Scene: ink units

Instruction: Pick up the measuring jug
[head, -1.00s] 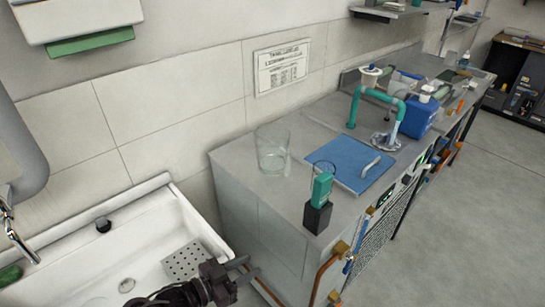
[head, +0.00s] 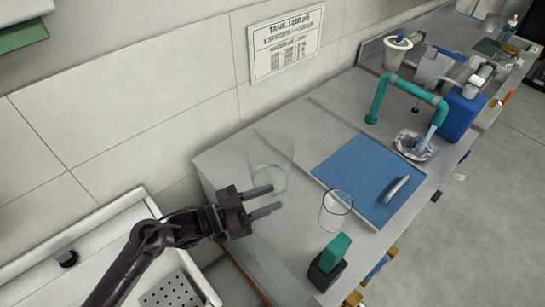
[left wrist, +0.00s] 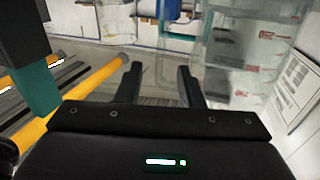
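A clear, see-through jug (head: 268,165) stands on the grey counter near its left end, close to the wall. I take it for the measuring jug. My left gripper (head: 266,200) is open and empty. In the head view its fingers point right, just in front of the jug's lower part and overlapping it in the picture. In the left wrist view the fingers (left wrist: 158,86) are spread, and a large clear vessel with red marks (left wrist: 245,50) shows beyond and to the right. I cannot tell whether the gripper touches the jug. My right gripper is out of view.
A clear glass with a dark rim (head: 336,212) stands right of the gripper, beside a blue board (head: 365,172). A green-topped black block (head: 328,262) is at the front edge. A teal tap (head: 385,95) and blue bottle (head: 458,112) stand farther back. A white sink (head: 105,235) is left.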

